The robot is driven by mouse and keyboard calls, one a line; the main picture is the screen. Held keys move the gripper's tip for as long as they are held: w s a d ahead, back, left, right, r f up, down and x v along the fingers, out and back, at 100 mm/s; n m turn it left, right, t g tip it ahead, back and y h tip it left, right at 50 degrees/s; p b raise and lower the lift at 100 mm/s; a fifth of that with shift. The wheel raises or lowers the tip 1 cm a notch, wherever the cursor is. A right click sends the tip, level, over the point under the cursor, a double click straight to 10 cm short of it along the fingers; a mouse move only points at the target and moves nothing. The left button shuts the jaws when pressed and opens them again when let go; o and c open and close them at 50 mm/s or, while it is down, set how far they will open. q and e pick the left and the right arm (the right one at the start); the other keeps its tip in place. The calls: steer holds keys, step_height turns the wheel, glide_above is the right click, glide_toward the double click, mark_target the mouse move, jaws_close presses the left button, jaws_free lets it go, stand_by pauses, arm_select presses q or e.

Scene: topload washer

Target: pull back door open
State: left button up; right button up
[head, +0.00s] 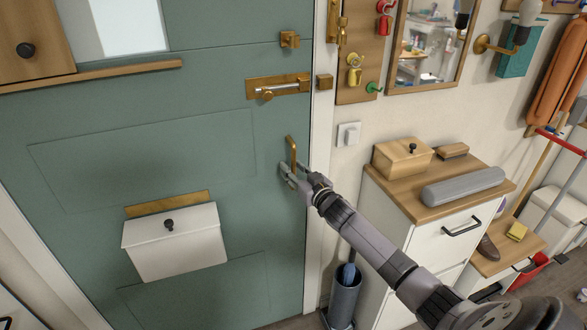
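The teal back door (190,110) fills the left half of the head view and looks closed against its white frame. A brass pull handle (292,150) stands upright near its right edge. My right gripper (291,172) is at the lower end of this handle. Its fingers look apart, with the handle's lower end between or just behind them; firm contact cannot be told. The bolt does not visibly reach the keeper. My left gripper is not in view.
A white letter box (174,242) is on the door's lower left. Right of the frame stand a bin with an umbrella (344,298) and a white cabinet (452,237) with a wooden top, close beneath my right arm. A switch (348,134) and mirror (430,45) are on the wall.

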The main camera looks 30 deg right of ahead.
steer(key=shift+w, duration=0.15)
steer(key=shift+c, duration=0.2)
jaws_close()
stand_by(0.7)
